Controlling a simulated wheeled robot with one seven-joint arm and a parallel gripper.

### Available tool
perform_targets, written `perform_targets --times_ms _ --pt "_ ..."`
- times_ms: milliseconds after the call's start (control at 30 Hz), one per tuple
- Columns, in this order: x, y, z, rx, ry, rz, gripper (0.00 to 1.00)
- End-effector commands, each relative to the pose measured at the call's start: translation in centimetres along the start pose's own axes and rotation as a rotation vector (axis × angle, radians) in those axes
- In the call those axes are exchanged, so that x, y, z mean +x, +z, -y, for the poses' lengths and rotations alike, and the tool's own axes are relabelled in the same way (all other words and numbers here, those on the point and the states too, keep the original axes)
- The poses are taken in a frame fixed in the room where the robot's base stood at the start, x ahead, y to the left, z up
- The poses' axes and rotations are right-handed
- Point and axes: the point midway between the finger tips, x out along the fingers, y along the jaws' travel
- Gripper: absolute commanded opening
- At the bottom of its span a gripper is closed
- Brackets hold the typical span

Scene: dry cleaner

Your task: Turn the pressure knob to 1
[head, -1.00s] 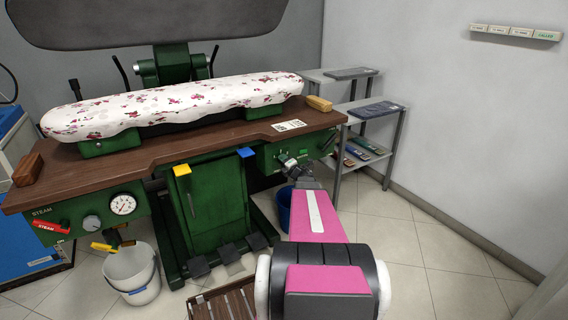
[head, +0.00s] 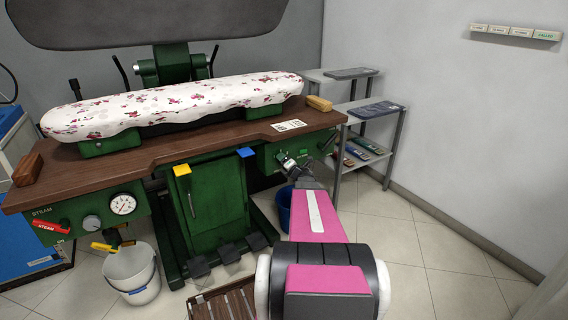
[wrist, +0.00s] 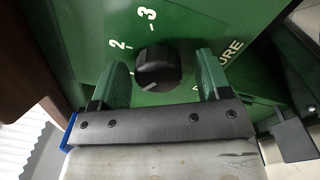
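The pressure knob (wrist: 158,68) is a round black knob on the green panel (wrist: 190,22), with white figures 2 and 3 beside it and the letters "URE" to the right. I cannot clearly tell which figure its pointer faces. My gripper (wrist: 163,62) is open, its two green fingers on the left and right of the knob. A gap shows between each finger and the knob in the wrist view. In the head view my gripper (head: 288,163) is at the right end of the press front and hides the knob.
The brown press table (head: 200,148) overhangs the panel, with a brush (head: 319,104) and a card (head: 288,125) on it. A blue bucket (head: 283,208) stands below. A grey shelf (head: 372,125) is to the right; the floor in front of it is clear.

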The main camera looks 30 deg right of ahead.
Motion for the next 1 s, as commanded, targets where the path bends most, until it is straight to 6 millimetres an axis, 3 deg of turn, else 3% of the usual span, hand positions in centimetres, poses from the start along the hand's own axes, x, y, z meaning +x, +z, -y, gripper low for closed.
perform_targets --times_ms 367,800,1000 --pt "-0.7 0.1 -0.1 0.003 0.0 0.002 0.7" --pt "-8.4 0.0 -0.2 0.002 0.0 0.003 0.7" --pt "-10.4 0.0 0.0 0.002 -0.001 0.001 0.7"
